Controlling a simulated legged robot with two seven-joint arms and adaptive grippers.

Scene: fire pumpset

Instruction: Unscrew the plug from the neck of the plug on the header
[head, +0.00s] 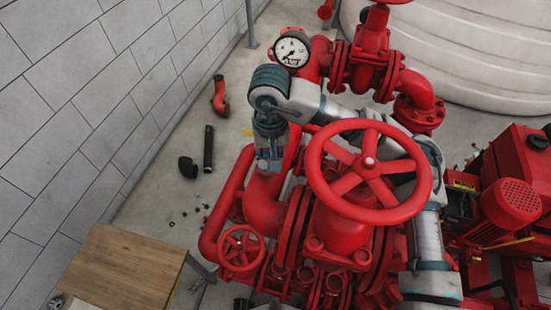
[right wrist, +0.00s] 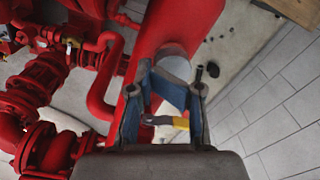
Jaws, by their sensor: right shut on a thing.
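The header is a thick red pipe (right wrist: 185,22) in the right wrist view. A grey round piece (right wrist: 173,60) shows on it at my fingertips; it seems to be the plug or its neck, and I cannot tell the two apart. My right gripper (right wrist: 171,74) is shut on this piece, one finger on each side. In the head view my right arm reaches behind the big handwheel, and my right gripper (head: 268,164) points down onto a red pipe (head: 264,203). The plug is hidden there by the gripper. My left gripper is not in view.
A big red handwheel (head: 369,171) stands close to my right arm. A pressure gauge (head: 292,51) is behind the wrist. A wooden-topped table (head: 122,267) is at lower left. Loose pipe pieces, including a black tube (head: 208,148) and a red elbow (head: 220,97), lie on the floor by the wall.

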